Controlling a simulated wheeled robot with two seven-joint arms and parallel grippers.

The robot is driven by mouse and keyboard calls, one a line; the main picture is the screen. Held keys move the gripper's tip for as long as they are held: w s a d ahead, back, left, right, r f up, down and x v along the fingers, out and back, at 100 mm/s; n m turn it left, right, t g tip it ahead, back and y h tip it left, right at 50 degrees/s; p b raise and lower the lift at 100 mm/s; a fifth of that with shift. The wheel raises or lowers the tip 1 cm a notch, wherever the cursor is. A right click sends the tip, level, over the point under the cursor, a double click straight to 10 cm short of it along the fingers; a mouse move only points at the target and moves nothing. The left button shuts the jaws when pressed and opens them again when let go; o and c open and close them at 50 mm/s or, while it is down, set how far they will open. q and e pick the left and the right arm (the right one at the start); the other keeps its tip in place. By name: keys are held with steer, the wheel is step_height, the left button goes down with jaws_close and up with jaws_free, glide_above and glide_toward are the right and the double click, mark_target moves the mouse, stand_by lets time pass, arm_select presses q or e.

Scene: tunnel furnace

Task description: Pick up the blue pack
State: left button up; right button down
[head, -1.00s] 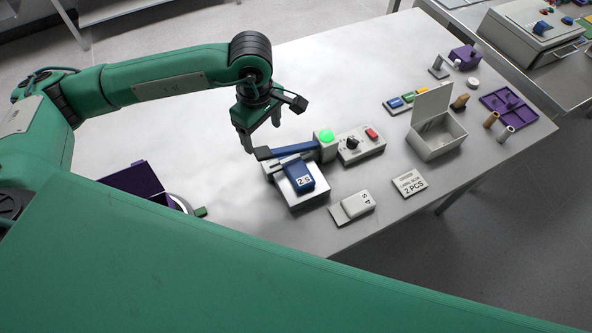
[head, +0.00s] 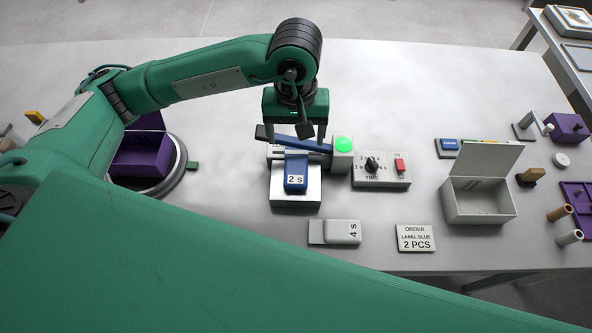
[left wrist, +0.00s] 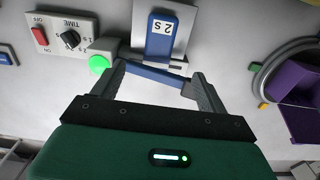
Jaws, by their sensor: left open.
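The blue pack (head: 296,174), marked "2 S", lies on the pale block of a sealer-like device (head: 294,200), below its blue bar (head: 300,142). It also shows in the left wrist view (left wrist: 161,38). My left gripper (head: 295,138) is open and empty, pointing down over the blue bar, on the far side of the pack. In the left wrist view its fingers (left wrist: 158,72) stand apart with the bar showing between them. The pack lies beyond the fingertips, not between them. My right gripper is not seen.
A green-lit button (head: 343,145) and a timer box (head: 381,170) stand right of the device. A grey "4 S" piece (head: 336,232), an order card (head: 416,238) and an open white box (head: 480,203) lie to the right. A purple bin (head: 140,158) is left.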

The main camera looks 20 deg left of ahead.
mark_target(296, 169)
arm_select(q)
step_height(296, 169, down, 3)
steer(key=shift+s+f+p, duration=0.15)
steer(key=shift+p, duration=0.25)
step_height(296, 169, down, 3)
steer(key=shift+d+f+p, duration=0.1)
steer(key=shift+p, duration=0.2)
steer(key=shift+f, duration=0.1)
steer(key=shift+f+p, duration=0.25)
steer(key=shift+p, duration=0.05)
steer(key=shift+f+p, duration=0.35)
step_height(296, 169, down, 3)
steer(key=shift+s+f+p, duration=0.1)
steer(key=shift+s+p, duration=0.05)
steer(key=shift+p, duration=0.55)
steer(key=shift+f, duration=0.4)
steer(key=c, duration=1.1)
steer(key=shift+c, duration=0.4)
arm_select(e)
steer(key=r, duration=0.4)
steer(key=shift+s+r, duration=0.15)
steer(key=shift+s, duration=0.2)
arm_select(q)
steer(key=shift+r, duration=0.2)
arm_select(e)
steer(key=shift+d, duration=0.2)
